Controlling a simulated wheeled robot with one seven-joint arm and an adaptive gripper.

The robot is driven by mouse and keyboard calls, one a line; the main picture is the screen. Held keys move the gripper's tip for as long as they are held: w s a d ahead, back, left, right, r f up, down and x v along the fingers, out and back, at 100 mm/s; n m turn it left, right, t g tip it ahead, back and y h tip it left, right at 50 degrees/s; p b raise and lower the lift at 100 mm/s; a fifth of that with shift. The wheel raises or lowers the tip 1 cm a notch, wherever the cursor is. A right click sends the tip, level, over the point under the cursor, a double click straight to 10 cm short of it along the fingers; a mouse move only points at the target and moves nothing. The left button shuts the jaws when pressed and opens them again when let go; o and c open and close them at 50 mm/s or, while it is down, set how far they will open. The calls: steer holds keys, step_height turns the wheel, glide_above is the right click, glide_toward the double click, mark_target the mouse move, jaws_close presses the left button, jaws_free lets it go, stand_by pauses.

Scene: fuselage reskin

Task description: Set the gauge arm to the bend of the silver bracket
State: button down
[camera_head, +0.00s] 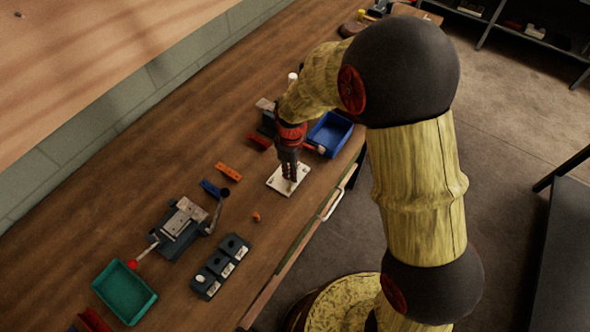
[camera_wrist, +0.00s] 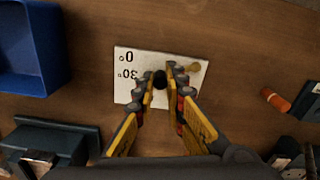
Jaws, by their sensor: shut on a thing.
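A white gauge plate (camera_head: 275,181) lies on the workbench under my gripper (camera_head: 289,177). In the wrist view the gauge plate (camera_wrist: 130,62) shows the marks 0° and 30° on its left part. My gripper (camera_wrist: 161,80) is shut on a small dark knob (camera_wrist: 160,77) over the middle of the plate. A small brass-coloured piece (camera_wrist: 193,67) shows on the plate right of the fingers. The fingers hide the rest of the gauge arm and its angle cannot be read. A silver metal piece (camera_head: 181,217) sits on a dark bench fixture; I cannot tell if it is the bracket.
A blue bin (camera_head: 330,133) stands close behind the plate. An orange block (camera_head: 229,172), a dark block row (camera_head: 221,266) and a green tray (camera_head: 124,292) lie to the left. The bench's front edge is near the plate. Bare wood surrounds the plate.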

steer(key=shift+a+n, duration=0.3)
steer(key=shift+n, duration=0.3)
steer(key=c, duration=1.8)
jaws_free()
step_height(320, 180, up, 12)
